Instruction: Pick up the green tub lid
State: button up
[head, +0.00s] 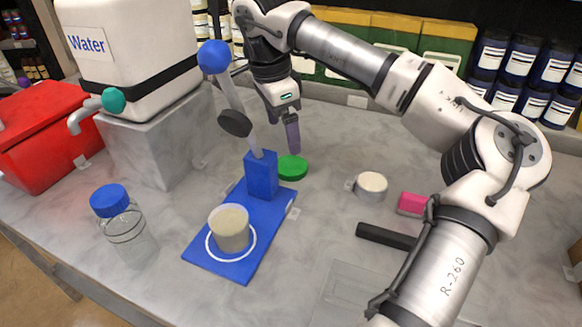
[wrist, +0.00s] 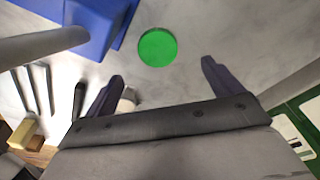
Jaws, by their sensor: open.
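The green tub lid (head: 292,167) lies flat on the grey counter, just right of the blue pump stand. It also shows as a bright green disc in the wrist view (wrist: 157,47), at the top centre. My gripper (head: 292,150) is above the lid in the head view, pointing down. In the wrist view my gripper (wrist: 160,78) has its two dark fingers wide apart with nothing between them. The lid appears beyond the fingertips, between their lines. I cannot tell the exact height of the fingertips above the lid.
The blue pump stand (head: 262,176) with its lever (head: 236,95) rises close left of my gripper. A beige-filled tub (head: 231,228) sits on its base. A small white-topped tub (head: 371,186), a pink block (head: 412,204) and a black bar (head: 385,237) lie to the right.

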aim_at(291, 165)
jog(key=f, duration=0.2)
jog(key=d+f, duration=0.1)
jog(key=f, duration=0.2)
jog(key=f+p, duration=0.1)
jog(key=f, duration=0.2)
jog(key=shift+d+f, duration=0.1)
jog(key=shift+d, duration=0.1)
jog(key=c, duration=1)
